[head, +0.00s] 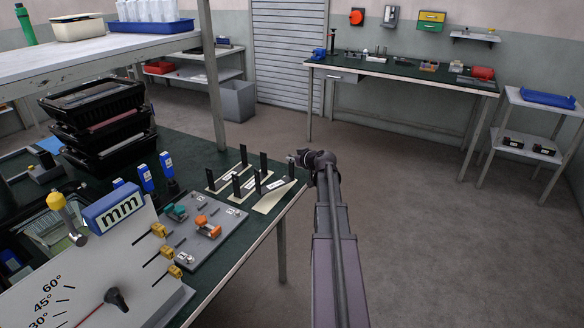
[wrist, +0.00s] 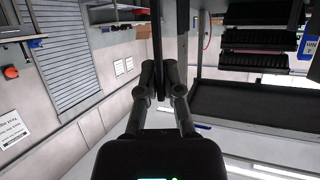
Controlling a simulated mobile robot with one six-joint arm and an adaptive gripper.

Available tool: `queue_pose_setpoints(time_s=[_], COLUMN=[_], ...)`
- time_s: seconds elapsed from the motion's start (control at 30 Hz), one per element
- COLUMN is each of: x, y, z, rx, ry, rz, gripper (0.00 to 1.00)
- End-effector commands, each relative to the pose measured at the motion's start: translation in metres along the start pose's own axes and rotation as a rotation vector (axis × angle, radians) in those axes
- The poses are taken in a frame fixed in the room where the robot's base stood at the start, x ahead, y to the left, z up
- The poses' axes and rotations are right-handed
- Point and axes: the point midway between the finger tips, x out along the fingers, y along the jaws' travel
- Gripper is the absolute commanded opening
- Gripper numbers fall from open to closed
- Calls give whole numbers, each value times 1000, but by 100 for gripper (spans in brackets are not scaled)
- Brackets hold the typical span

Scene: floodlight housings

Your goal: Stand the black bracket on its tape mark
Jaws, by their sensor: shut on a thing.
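My gripper (head: 296,158) is at the right edge of the green-topped table, beside the row of brackets. In the wrist view its two fingers (wrist: 161,80) close on a thin dark upright bar, the black bracket (wrist: 157,40). In the head view a dark piece (head: 291,167) shows just below the gripper, probably the same bracket; its lower end is unclear. Several other black brackets (head: 236,187) stand upright on pale tape strips on the table. A pale strip (head: 272,198) lies nearest the gripper, at the table's edge. I cannot tell which mark belongs to the held bracket.
Left of the strips are a grey fixture plate (head: 205,232) with orange and green clamps, a large dial gauge board (head: 100,275), blue bottles and stacked black trays (head: 100,115). A shelf post (head: 211,75) rises behind. Open floor (head: 430,230) lies to the right.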

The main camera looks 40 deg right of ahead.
Motion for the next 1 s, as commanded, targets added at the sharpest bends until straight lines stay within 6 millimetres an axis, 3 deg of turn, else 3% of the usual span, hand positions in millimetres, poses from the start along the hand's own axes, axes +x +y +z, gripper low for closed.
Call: queue_pose_setpoints(time_s=[0.6,1.0], x=[13,13], y=[1,1], z=[32,32], rx=[1,1], ry=[1,1], rz=[1,1], gripper=[0,0])
